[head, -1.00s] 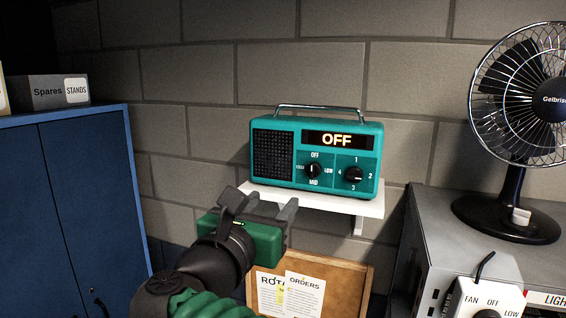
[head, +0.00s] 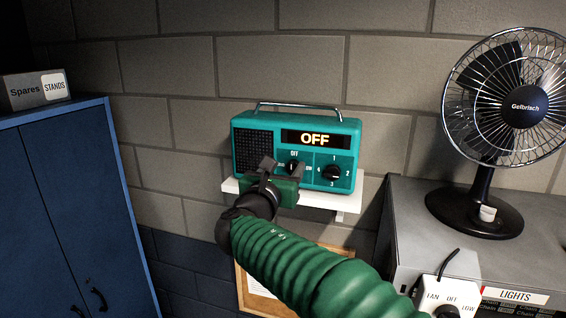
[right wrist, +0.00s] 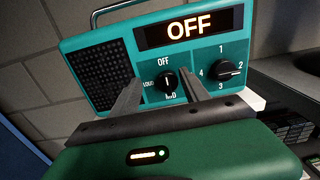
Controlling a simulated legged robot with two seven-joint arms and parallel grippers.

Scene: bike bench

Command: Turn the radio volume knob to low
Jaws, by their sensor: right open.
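The teal radio (head: 250,128) stands on a small white wall shelf (head: 318,200); its display reads OFF. The volume knob (head: 292,167) is the left black knob, marked OFF, LOUD and MID in the right wrist view (right wrist: 164,84), where its pointer line is near upright, toward OFF. The LOW mark is hidden there behind a finger. The right knob (head: 333,172) has numbers 1 to several. My right gripper (head: 282,165) is open in front of the radio; in the right wrist view its fingers (right wrist: 158,88) lie either side of the volume knob. Contact cannot be told. My left gripper is not in view.
A fan (head: 522,105) stands on a grey cabinet (head: 400,215) at right, with a FAN switch box (head: 445,285) in front. A corkboard (head: 241,285) hangs below the shelf.

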